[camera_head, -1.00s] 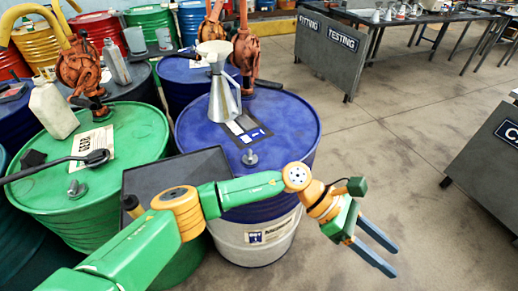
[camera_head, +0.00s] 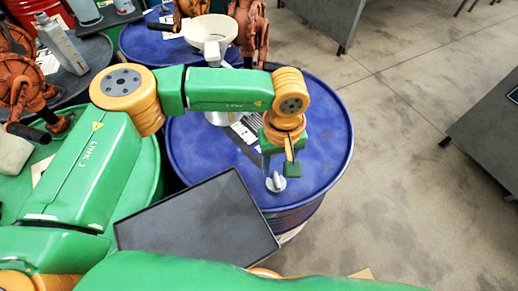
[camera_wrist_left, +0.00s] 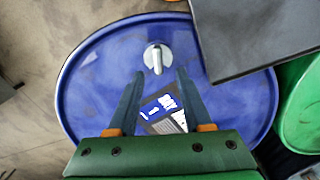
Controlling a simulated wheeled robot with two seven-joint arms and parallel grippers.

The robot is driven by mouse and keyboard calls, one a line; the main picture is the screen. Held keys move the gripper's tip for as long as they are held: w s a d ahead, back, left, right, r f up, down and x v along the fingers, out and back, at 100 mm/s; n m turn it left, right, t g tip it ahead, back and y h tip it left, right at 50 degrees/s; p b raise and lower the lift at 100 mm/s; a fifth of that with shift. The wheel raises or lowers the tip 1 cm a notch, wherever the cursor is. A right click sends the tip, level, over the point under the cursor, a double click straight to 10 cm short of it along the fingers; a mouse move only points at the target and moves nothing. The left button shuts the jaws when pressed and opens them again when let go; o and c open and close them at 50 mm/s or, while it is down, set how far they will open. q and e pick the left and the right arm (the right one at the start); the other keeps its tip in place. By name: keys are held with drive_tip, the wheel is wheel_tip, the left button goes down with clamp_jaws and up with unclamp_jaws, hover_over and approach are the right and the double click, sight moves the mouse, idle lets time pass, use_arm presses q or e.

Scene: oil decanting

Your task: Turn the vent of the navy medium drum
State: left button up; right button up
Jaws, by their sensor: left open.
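The navy drum (camera_head: 322,165) stands upright in the middle of the head view, and its lid fills much of the left wrist view (camera_wrist_left: 95,75). Its vent (camera_head: 276,184) is a small grey fitting with a lever near the lid's front edge. In the left wrist view the vent (camera_wrist_left: 157,57) lies just beyond the fingertips, about centred between them. My left gripper (camera_wrist_left: 160,77) is open and empty, pointing down over the lid. In the head view the left gripper (camera_head: 279,162) hides part of the lid, and its fingers partly overlap. My right gripper is out of view.
A dark flat panel (camera_head: 195,225) lies close beside the vent, overlapping the drum's near edge. A pale funnel (camera_head: 210,33) stands behind my arm, near a rusty pump (camera_head: 248,30). A green drum (camera_head: 148,170) is at left.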

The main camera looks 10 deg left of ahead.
sight(277, 183)
use_arm(q)
drive_tip(key=shift+w+a+f, duration=0.15)
drive_tip(key=shift+w+a, duration=0.1)
drive_tip(key=f, duration=0.1)
drive_tip(key=s+d+f+p, duration=0.1)
drive_tip(key=s+f+p, duration=0.1)
drive_tip(key=f, duration=0.1)
drive_tip(key=shift+d, duration=0.3)
drive_tip(key=shift+f+p, duration=0.3)
drive_tip(key=shift+f, duration=0.65)
drive_tip(key=shift+w+a+f, duration=0.25)
drive_tip(key=shift+w+a, duration=0.05)
drive_tip(key=shift+w, duration=0.05)
drive_tip(key=shift+s+d, duration=0.15)
clamp_jaws()
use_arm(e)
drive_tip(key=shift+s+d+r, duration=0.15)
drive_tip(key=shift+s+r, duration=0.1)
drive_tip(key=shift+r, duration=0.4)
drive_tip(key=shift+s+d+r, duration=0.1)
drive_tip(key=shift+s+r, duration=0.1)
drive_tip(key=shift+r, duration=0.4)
